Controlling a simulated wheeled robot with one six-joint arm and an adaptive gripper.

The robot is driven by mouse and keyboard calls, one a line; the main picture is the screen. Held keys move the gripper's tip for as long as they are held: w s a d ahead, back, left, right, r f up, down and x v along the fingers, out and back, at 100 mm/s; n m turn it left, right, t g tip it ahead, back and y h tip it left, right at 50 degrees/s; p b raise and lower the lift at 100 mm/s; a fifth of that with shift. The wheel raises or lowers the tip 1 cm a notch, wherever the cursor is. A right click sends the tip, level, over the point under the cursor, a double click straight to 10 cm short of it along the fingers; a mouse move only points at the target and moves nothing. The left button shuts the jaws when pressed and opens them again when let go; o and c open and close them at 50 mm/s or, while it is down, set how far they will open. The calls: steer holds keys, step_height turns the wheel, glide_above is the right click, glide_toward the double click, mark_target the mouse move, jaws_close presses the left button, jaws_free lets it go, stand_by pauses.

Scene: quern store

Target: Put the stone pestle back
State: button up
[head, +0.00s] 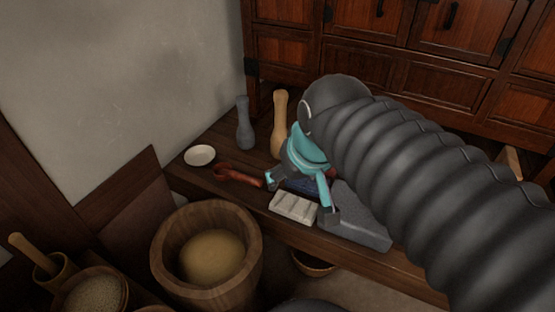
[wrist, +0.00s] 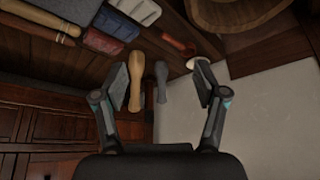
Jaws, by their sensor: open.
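The grey stone pestle (head: 244,122) stands upright on the dark wooden shelf (head: 222,145), near the white wall. It also shows in the wrist view (wrist: 161,82), near the middle between the fingers. A pale wooden pestle (head: 280,122) stands upright just right of it, apart from it. In the wrist view the wooden pestle (wrist: 135,92) is also seen between the fingers, nearer the left one. My gripper (head: 302,197) is open and empty, to the right of and nearer than the grey pestle. Its fingers (wrist: 160,80) seem to touch neither pestle.
On the shelf are a white dish (head: 200,155), a red-brown ladle (head: 237,175), a white grooved block (head: 294,207) and a grey slab (head: 358,228). A large wooden mortar (head: 160,262) stands in front. A drawered cabinet (head: 400,75) rises behind.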

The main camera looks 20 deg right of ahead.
steer(key=s+f, duration=0.3)
steer(key=shift+s, duration=0.3)
